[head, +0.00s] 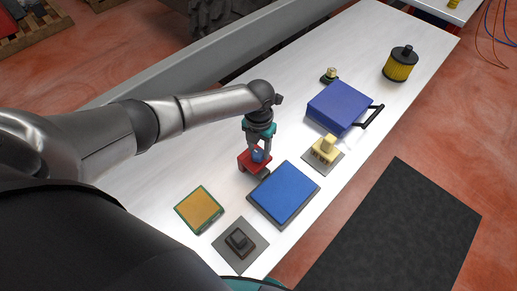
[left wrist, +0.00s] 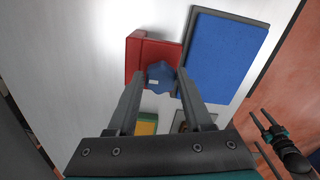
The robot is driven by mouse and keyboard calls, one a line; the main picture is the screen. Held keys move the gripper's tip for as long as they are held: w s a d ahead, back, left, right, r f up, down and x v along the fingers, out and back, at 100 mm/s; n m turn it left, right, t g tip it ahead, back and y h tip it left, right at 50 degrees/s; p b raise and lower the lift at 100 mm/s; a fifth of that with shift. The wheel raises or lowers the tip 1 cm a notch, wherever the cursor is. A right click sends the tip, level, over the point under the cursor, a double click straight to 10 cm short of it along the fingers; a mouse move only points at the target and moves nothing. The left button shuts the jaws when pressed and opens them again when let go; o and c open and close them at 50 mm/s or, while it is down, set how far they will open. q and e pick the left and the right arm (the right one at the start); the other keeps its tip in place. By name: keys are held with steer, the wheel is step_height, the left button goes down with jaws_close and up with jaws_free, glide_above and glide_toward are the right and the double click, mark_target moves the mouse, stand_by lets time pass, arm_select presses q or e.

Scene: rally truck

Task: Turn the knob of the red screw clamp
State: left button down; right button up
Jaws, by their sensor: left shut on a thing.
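The red screw clamp (head: 247,162) stands on the white table with its blue knob (head: 257,156) on top. In the left wrist view the clamp's red body (left wrist: 150,53) lies behind the knob (left wrist: 161,77). My left gripper (head: 259,150) comes down from above and is shut on the blue knob, with one finger on each side of it. The fingers hide part of the knob and clamp. My right gripper (left wrist: 261,117) shows small at the lower right of the left wrist view, away from the clamp, its two thin fingers apart and empty.
A blue pad (head: 284,194) lies close to the clamp. A yellow panel (head: 199,209), a dark block on a plate (head: 239,242), a cream block (head: 325,148), a blue case (head: 337,106) and a yellow filter (head: 399,66) also stand on the table (head: 420,50).

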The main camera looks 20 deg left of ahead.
arm_select(q)
steer(key=shift+w+r+m+b, duration=0.1)
steer(key=shift+w+m+b, duration=0.1)
steer(key=shift+m+b, duration=1.1)
steer(key=shift+m, duration=0.4)
steer(key=m+b, duration=0.2)
steer(key=b, duration=0.2)
steer(key=shift+s+d+b, duration=0.1)
steer(key=shift+b, duration=0.2)
steer(key=shift+r+m+b, duration=0.1)
steer(key=shift+m+b, duration=0.4)
steer(key=shift+b, duration=0.35)
steer(key=c, duration=0.7)
jaws_free()
steer(key=o, duration=0.4)
steer(key=shift+s, duration=0.15)
